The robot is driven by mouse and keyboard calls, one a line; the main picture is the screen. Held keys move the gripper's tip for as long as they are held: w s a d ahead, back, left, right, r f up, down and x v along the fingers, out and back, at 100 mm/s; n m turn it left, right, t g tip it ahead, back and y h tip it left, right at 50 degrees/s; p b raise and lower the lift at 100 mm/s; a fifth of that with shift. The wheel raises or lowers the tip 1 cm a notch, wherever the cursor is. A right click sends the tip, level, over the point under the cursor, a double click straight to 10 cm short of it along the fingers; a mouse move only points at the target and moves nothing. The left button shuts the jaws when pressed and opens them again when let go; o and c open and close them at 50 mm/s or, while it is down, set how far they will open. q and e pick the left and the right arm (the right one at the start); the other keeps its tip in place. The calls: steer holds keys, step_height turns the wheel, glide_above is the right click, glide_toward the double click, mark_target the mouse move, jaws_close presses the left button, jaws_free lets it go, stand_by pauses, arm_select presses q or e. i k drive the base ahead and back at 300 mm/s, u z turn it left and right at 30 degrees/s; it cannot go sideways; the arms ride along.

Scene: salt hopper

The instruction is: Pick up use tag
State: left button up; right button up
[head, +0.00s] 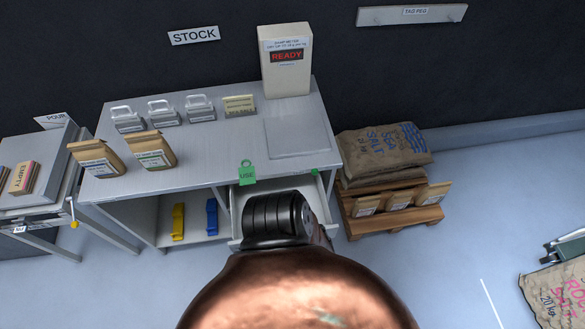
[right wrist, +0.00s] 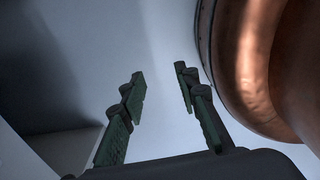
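The green use tag (head: 247,174), with a ring at its top and the word USE on it, shows in the head view at the front edge of the stock table. Whether it hangs there or stands is hard to tell. My right gripper (right wrist: 160,88) shows in the right wrist view. Its two dark green fingers are apart with nothing between them, over a plain grey-blue surface. The use tag does not show in that view. No gripper fingers show in the head view, and my left gripper is not seen.
A large copper-coloured rounded body (head: 295,295) and a black ribbed part (head: 275,217) fill the lower middle, hiding part of an open drawer (head: 318,188). Salt sacks (head: 385,152) stand right on a pallet.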

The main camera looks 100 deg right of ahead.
mark_target(246, 174)
steer(key=k, duration=1.05)
steer(key=z, duration=1.2)
steer(key=i, duration=0.5)
